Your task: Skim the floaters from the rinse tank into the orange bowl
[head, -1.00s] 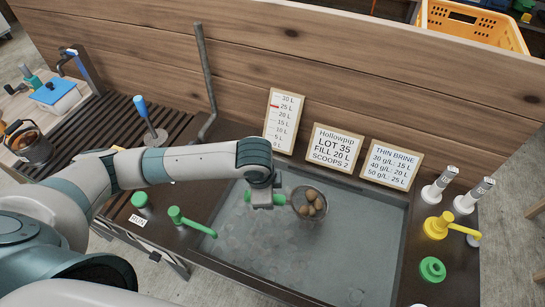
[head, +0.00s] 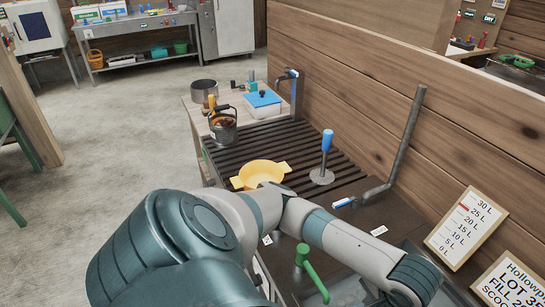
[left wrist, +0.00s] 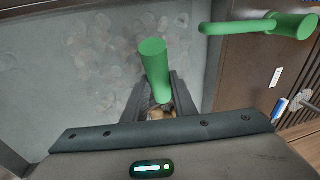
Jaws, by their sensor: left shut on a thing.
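The orange bowl (head: 262,174), a yellow-orange dish with two side handles, sits on the dark slatted drainboard. The rinse tank (head: 348,292) is mostly cut off at the bottom of the head view. In the left wrist view its grey water (left wrist: 60,70) shows pale round shapes. My left gripper (left wrist: 158,92) is shut on the green handle (left wrist: 154,62) of the skimmer, over the tank. A few brown chestnuts (left wrist: 159,113) show between the fingers; the skimmer's basket is largely hidden. In the head view the left gripper is out of frame. My right gripper is not in view.
A grey bucket (head: 222,131) and a blue-lidded box (head: 262,105) stand farther back. A grey pipe (head: 408,140) rises at the wall.

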